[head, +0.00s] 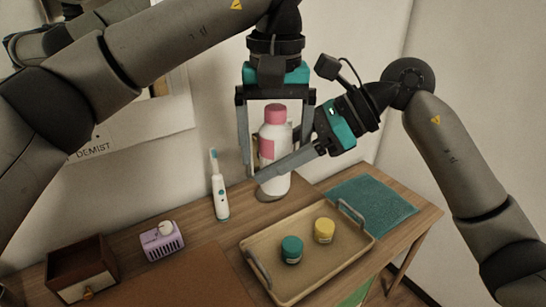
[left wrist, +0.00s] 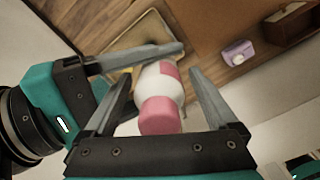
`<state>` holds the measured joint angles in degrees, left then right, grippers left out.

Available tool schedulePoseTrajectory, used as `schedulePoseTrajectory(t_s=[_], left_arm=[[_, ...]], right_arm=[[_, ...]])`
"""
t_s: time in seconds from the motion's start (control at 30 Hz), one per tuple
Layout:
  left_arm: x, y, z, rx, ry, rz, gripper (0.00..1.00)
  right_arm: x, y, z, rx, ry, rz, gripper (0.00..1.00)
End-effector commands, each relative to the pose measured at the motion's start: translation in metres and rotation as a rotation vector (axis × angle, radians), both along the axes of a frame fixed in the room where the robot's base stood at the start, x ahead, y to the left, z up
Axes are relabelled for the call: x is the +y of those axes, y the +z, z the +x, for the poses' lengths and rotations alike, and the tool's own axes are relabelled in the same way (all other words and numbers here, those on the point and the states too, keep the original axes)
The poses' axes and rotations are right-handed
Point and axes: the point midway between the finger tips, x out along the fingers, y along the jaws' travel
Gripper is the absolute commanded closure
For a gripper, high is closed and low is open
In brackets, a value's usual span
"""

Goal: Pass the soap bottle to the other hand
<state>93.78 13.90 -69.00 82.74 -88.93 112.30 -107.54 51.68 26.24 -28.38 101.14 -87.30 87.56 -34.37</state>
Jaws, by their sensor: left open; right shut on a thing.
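The soap bottle (head: 270,148) is white with a pink cap and pink label, upright near the back of the table. It also shows in the left wrist view (left wrist: 160,100), cap toward the camera. My right gripper (head: 264,172) comes in from the right and is shut on the lower part of the bottle; one finger crosses its front. My left gripper (head: 276,160) points down from above, open, with one finger on each side of the bottle. Gaps show between its fingers (left wrist: 160,72) and the bottle. I cannot tell whether the bottle's base touches the table.
A tan tray (head: 262,243) holds a teal jar (head: 291,249) and a yellow jar (head: 324,230) in front of the bottle. An electric toothbrush (head: 220,192) stands left of it. A purple box (head: 161,241), wooden drawer box (head: 82,270) and teal towel (head: 372,205) are also on the table.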

Motion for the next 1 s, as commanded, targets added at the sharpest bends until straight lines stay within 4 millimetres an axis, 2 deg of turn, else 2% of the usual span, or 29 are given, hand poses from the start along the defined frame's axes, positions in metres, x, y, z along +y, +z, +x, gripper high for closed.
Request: schedulePoseTrajectory(t_s=[0.2, 0.5, 0.7, 1.0], left_arm=[[-0.001, 0.047, 0.001, -0.009, 0.001, -0.006, 0.06], [0.0, 0.094, 0.002, -0.013, 0.011, -0.016, 0.06], [-0.001, 0.108, 0.001, -0.006, 0.004, -0.008, 0.06], [-0.001, 0.112, 0.001, -0.004, 0.001, -0.006, 0.06]], right_arm=[[0.0, 0.0, 0.0, 0.0, 0.0, -0.002, 1.0], [-0.001, -0.006, 0.0, 0.004, 0.001, -0.013, 1.0], [0.0, -0.002, 0.0, 0.0, 0.001, -0.004, 1.0], [0.001, 0.0, -0.001, -0.001, 0.003, -0.001, 1.0]])
